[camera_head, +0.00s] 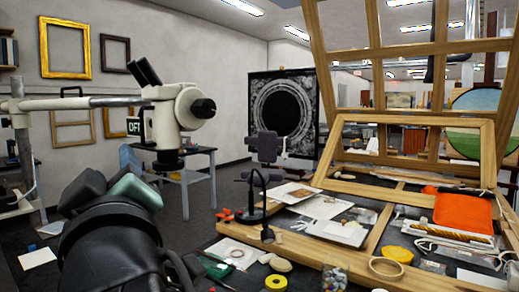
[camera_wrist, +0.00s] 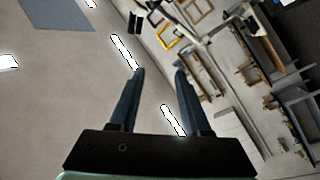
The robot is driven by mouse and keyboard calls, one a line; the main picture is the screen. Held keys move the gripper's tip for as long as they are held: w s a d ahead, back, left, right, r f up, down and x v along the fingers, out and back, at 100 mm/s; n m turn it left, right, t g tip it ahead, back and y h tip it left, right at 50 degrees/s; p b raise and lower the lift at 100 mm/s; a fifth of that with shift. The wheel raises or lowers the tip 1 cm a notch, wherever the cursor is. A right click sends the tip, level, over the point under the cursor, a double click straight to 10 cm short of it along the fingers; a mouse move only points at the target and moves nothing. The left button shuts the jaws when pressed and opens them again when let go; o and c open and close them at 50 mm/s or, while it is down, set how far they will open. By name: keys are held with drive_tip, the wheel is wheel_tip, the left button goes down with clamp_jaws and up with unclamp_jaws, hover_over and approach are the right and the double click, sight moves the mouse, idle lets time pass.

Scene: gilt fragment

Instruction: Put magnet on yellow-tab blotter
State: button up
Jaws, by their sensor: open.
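My gripper (camera_wrist: 160,74) is open and empty in the wrist view, its two dark fingers apart and pointing up at the ceiling and wall. In the head view my dark arm fills the lower left; the fingertips cannot be made out there. I cannot pick out the magnet for certain among the small items on the bench. Several pale sheets could be blotters: one at the far left (camera_head: 38,257) with a small blue piece beside it, one at the front (camera_head: 232,254), and one in the wooden frame (camera_head: 337,232). No yellow tab is clear on any.
A large wooden frame (camera_head: 300,246) covers the bench's right side, with an orange cloth (camera_head: 464,212) on it. A yellow ring (camera_head: 276,283), a jar (camera_head: 334,277) and a dark stand (camera_head: 265,190) are near its front. A microscope (camera_head: 180,112) stands at upper left.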

drive_tip(key=s+d+r+m+t+h, duration=0.4)
drive_tip(key=d+m, duration=0.3)
drive_tip(key=d, duration=0.2)
drive_tip(key=s+d+r+m+t+h, duration=0.4)
drive_tip(key=s+d+m+t+h, duration=0.1)
drive_tip(key=s+d+m+t, duration=0.1)
drive_tip(key=s+d+m, duration=0.1)
drive_tip(key=d, duration=0.1)
drive_tip(key=shift+d+r+h, duration=0.15)
drive_tip(key=shift+d+h, duration=0.15)
drive_tip(key=shift+d, duration=0.1)
drive_tip(key=shift+r, duration=0.1)
